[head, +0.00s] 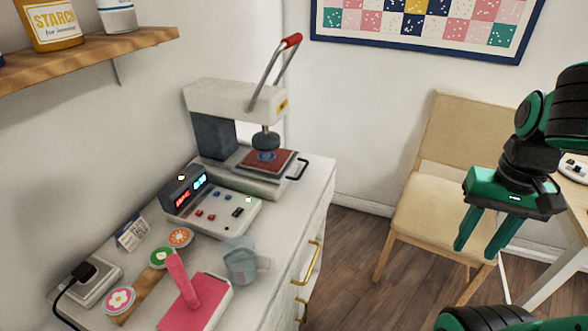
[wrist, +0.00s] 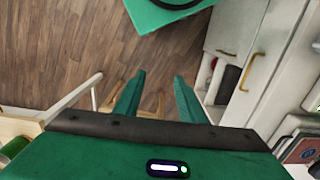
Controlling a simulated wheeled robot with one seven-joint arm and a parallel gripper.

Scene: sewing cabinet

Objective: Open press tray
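The heat press (head: 215,98) stands at the far end of the white cabinet top, with its red-knobbed lever raised. Its press tray (head: 262,183) sits under the round press head (head: 265,139) and carries a dark red pad (head: 283,158). A black tray handle (head: 298,169) sticks out on the tray's right side. My gripper (head: 481,252) is to the right of the press, well apart from it, in front of the chair. Its green fingers are spread and empty; the wrist view also shows the open fingers (wrist: 160,82) over the floor.
A control box (head: 215,211), a grey jug (head: 240,264) and a pink iron-like tool (head: 195,303) stand nearer on the cabinet top (head: 310,187). Brass drawer handles (head: 312,262) stick out from its front. A chair (head: 440,213) stands right. Floor between cabinet and chair is clear.

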